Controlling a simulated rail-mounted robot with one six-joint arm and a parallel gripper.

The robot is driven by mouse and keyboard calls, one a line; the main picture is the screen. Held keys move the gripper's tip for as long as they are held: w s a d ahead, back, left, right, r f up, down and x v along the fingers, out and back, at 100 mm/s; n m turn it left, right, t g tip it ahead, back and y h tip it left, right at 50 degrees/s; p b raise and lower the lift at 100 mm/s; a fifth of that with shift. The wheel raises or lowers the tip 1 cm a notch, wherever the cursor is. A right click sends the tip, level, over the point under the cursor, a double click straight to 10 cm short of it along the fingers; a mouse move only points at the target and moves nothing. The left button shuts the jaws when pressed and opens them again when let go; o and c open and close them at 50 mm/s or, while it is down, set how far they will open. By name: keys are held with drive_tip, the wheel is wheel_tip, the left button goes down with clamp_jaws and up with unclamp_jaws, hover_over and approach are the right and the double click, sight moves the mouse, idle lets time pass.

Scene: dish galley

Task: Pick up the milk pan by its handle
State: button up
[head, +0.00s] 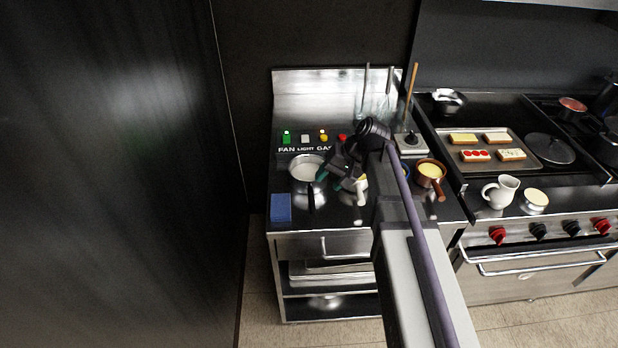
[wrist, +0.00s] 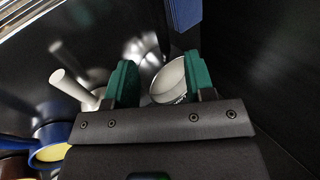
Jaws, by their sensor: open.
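A steel pan with a white inside (head: 305,174), which looks like the milk pan, sits on the left of the steel counter. Its black handle (head: 311,198) points to the front edge. My gripper (head: 326,173) is open, just right of this pan's rim in the head view. In the wrist view the pan (wrist: 168,82) shows beyond and between the green fingertips (wrist: 160,82), partly covered by the right one. I cannot tell whether a finger touches the pan. Nothing is held.
A pan with a pale handle (head: 361,194) stands right of it, a brown pan (head: 430,171) farther right. A blue pan with yellow contents (wrist: 50,150) shows in the wrist view. A blue sponge-like block (head: 281,207) lies at the front left. A dark wall stands left.

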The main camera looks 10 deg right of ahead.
sight(313, 196)
drive_tip(key=b+x, duration=0.2)
drive_tip(key=x, duration=0.1)
drive_tip(key=b+x, duration=0.3)
drive_tip(key=shift+s, duration=0.25)
drive_tip(key=shift+a, duration=0.1)
drive_tip(key=b+x, duration=0.4)
drive_tip(key=shift+f, duration=0.4)
drive_tip(key=shift+a+f+b, duration=0.15)
drive_tip(key=shift+a+b, duration=0.1)
drive_tip(key=shift+b, duration=0.05)
drive_tip(key=shift+r, duration=0.25)
clamp_jaws()
